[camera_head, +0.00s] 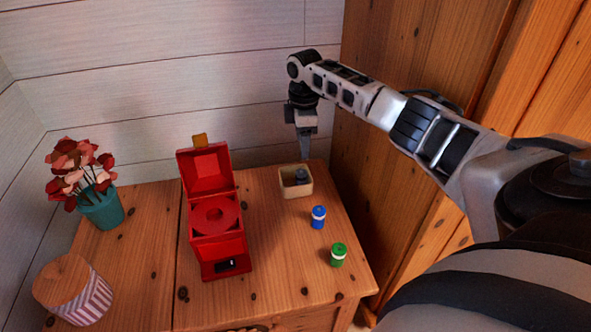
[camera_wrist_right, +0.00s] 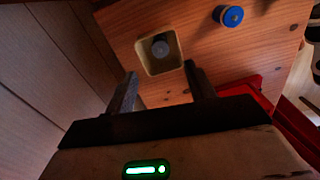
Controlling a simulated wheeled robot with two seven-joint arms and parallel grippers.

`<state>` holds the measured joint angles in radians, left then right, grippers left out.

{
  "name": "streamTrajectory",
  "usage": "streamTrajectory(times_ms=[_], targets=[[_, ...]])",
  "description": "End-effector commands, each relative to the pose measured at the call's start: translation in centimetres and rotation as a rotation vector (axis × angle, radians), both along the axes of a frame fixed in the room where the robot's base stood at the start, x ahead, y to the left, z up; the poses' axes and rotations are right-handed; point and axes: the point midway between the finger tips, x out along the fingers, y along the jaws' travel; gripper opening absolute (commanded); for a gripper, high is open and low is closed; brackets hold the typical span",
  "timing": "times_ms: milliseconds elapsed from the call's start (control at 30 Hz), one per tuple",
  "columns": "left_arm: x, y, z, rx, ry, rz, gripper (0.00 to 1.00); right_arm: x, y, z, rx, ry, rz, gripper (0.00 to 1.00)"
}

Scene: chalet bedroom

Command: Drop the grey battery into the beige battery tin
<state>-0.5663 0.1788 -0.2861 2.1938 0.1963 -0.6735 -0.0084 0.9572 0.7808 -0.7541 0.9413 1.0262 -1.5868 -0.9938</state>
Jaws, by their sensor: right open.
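The beige battery tin (camera_head: 296,189) is an open square box on the wooden cabinet top, near its back right. The grey battery (camera_head: 301,175) is inside the tin; in the right wrist view the battery (camera_wrist_right: 160,48) shows within the walls of the tin (camera_wrist_right: 145,62). My right gripper (camera_head: 305,152) is above and behind the tin, pointing down. In the right wrist view its two fingers (camera_wrist_right: 158,88) are apart with nothing between them, and the battery is clear of both. My left gripper is not in view.
A blue battery (camera_head: 319,217) and a green battery (camera_head: 338,255) stand in front of the tin. A red box with its lid raised (camera_head: 222,250) stands to the left. A flower pot (camera_head: 101,210) and a striped jar (camera_head: 84,300) are farther left. A wooden wall rises at the right.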

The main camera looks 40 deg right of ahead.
Motion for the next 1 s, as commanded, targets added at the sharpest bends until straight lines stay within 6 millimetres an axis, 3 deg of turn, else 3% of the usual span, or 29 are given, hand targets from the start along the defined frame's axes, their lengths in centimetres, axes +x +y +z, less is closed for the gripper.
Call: streamTrajectory(times_ms=[33,200,433,633,1000], targets=[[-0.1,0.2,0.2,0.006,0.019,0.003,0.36,0.0,-0.1,1.8,-0.001,-0.004,0.000,0.54],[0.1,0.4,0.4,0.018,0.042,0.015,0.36,0.1,0.0,6.0,-0.001,-0.004,0.001,0.54],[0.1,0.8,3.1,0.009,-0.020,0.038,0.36,0.0,0.0,10.3,-0.002,-0.002,-0.001,0.54],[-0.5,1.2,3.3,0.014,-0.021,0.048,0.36,0.0,0.0,11.8,-0.001,0.000,-0.001,0.54],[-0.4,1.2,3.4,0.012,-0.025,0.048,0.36,0.0,0.0,12.0,-0.001,-0.001,0.000,0.54]])
